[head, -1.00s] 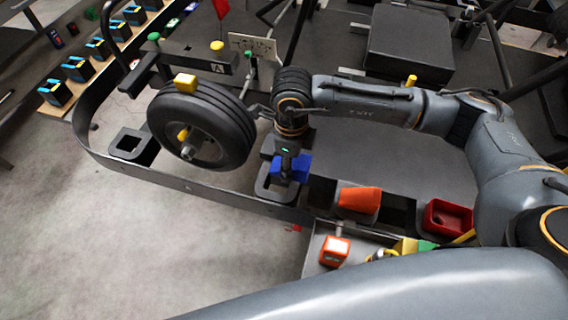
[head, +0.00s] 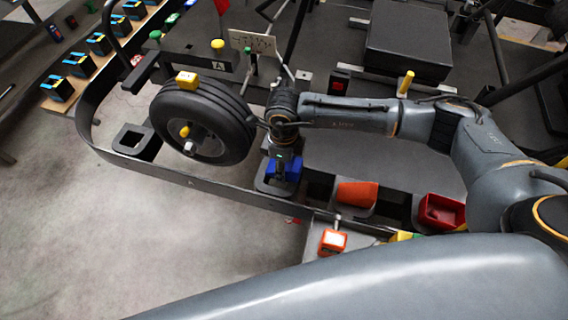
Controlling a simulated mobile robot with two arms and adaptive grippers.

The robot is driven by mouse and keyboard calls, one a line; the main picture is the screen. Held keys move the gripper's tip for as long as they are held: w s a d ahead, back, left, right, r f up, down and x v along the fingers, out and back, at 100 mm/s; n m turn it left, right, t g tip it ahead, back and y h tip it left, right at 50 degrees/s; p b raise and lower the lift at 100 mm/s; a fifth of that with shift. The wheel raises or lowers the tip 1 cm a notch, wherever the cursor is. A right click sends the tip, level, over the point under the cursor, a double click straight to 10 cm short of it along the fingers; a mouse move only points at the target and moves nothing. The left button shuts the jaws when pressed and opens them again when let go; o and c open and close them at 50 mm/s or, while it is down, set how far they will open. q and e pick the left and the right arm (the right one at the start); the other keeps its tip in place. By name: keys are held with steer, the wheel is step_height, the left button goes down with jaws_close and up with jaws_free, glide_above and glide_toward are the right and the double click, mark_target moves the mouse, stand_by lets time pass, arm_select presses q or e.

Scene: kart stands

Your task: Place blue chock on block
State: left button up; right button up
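The blue chock (head: 291,168) is at the black square block (head: 264,184) on the kart's side rail, right of the front wheel. My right gripper (head: 279,174) points down over the chock, with a dark finger in front of its blue face, and appears closed on it. The chock is at or just above the block's opening; whether it touches the block I cannot tell. The far finger and the chock's underside are hidden. My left gripper is not in view.
The kart wheel (head: 236,128), with a yellow block (head: 187,81) on top, stands close left of my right gripper. An orange piece (head: 356,194), a red bin (head: 441,211) and an orange-red box (head: 332,242) are to the right. An empty black square holder (head: 134,139) is at left.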

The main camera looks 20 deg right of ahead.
steer(key=shift+o, duration=1.1)
steer(key=shift+r, duration=0.15)
step_height(320, 180, up, 12)
steer(key=b, duration=0.3)
steer(key=shift+b, duration=0.3)
